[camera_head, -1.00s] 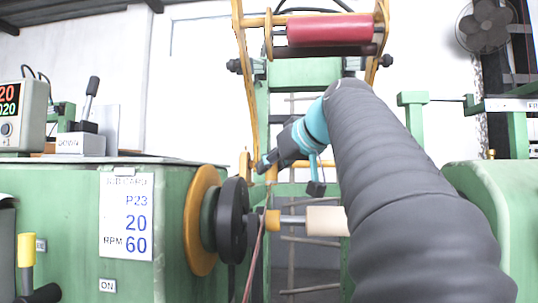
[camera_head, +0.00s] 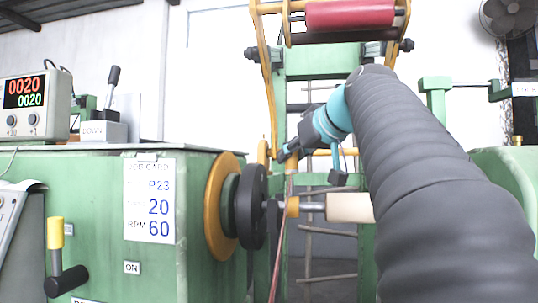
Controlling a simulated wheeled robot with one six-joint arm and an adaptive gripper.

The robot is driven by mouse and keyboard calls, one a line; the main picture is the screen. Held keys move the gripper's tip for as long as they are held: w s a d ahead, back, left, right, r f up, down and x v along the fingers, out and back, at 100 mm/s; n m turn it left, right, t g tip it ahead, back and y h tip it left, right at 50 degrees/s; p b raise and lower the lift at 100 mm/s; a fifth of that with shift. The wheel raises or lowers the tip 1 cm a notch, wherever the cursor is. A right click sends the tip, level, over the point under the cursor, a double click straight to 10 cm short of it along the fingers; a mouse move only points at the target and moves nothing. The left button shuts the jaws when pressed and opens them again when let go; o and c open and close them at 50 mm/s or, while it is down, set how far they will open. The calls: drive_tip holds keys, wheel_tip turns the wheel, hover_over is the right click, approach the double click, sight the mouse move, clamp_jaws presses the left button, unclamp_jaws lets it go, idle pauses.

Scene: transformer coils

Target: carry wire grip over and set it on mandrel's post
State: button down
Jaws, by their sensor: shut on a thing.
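My gripper (camera_head: 287,155) is a dark head with a teal wrist band, pointing left and down at the middle of the view. It is shut on a small tan-orange piece that looks like the wire grip (camera_head: 290,168). Brownish strands run down past the spindle from there. The mandrel (camera_head: 350,207) is a pale cylinder on a metal shaft, with an orange collar (camera_head: 293,206) at its left end. The gripper is above this collar. I cannot clearly make out the mandrel's post or the fingertips. My grey arm hides the mandrel's right side.
A black disc (camera_head: 252,207) and an orange disc (camera_head: 220,206) sit on the green machine housing (camera_head: 100,225) at left. A red roller (camera_head: 350,14) on an orange frame hangs above. An upright yellow post (camera_head: 263,151) stands just left of the gripper. A yellow-topped lever (camera_head: 55,235) is at lower left.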

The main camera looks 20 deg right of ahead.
sight(296, 172)
drive_tip(key=shift+f+b, duration=1.9)
drive_tip(key=shift+f, duration=0.25)
idle(0.4)
drive_tip(key=c, duration=0.9)
unclamp_jaws()
drive_tip(key=shift+o, duration=0.2)
drive_tip(key=shift+s, duration=0.1)
drive_tip(key=v, duration=1.2)
drive_tip(key=shift+r, duration=0.1)
